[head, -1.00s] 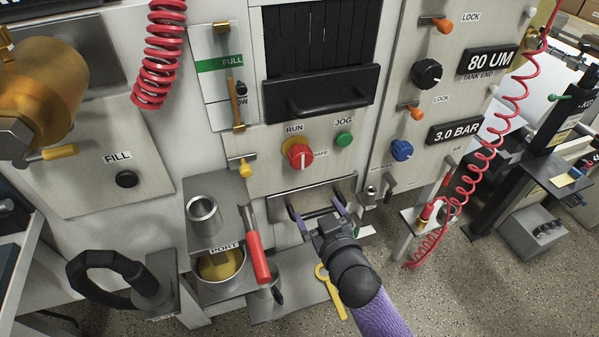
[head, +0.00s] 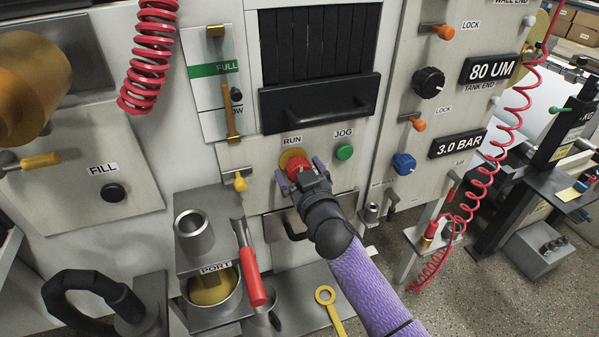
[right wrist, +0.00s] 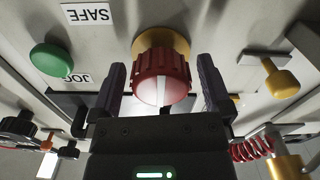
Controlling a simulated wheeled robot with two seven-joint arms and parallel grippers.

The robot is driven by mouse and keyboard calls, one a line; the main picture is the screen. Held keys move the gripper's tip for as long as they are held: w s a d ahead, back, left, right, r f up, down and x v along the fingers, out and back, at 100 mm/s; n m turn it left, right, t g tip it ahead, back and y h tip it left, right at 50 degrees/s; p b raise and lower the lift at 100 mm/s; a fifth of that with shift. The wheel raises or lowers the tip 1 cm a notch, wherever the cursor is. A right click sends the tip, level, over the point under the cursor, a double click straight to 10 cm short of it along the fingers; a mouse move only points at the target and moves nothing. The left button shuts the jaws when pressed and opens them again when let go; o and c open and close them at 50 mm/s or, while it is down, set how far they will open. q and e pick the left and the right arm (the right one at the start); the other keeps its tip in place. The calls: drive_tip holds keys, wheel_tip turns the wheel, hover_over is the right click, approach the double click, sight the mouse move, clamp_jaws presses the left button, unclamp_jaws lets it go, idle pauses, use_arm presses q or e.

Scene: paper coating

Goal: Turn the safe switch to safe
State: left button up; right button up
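The safe switch is a red knob (head: 297,167) on a yellow round base, set in the machine's front panel under the RUN label. In the right wrist view the red knob (right wrist: 161,78) shows a white pointer line, and a SAFE label (right wrist: 88,13) is on the panel beside it. My right gripper (head: 300,175) is at the knob. In the right wrist view its two fingers (right wrist: 161,88) stand apart on either side of the knob, with visible gaps, so they do not grip it. My left gripper is not in view.
A green JOG button (head: 344,152) is just right of the knob. A yellow-tipped lever (head: 240,182) is to the left. A black handle bar (head: 320,105) is above. Below are a red-handled lever (head: 250,270) and a metal cup (head: 193,232).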

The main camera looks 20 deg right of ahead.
drive_tip(key=c, duration=1.1)
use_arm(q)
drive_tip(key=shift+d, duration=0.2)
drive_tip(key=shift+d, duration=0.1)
use_arm(e)
drive_tip(key=shift+n, duration=0.4)
drive_tip(key=n, duration=0.4)
drive_tip(key=shift+p, duration=0.35)
drive_tip(key=n, duration=0.3)
drive_tip(key=shift+d+n, duration=0.1)
drive_tip(key=shift+n, duration=0.3)
drive_tip(key=n, duration=0.5)
drive_tip(key=shift+p, duration=0.3)
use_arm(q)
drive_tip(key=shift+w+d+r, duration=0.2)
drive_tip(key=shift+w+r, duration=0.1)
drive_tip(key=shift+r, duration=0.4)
use_arm(e)
drive_tip(key=shift+r+n, duration=0.1)
drive_tip(key=shift+n, duration=2.1)
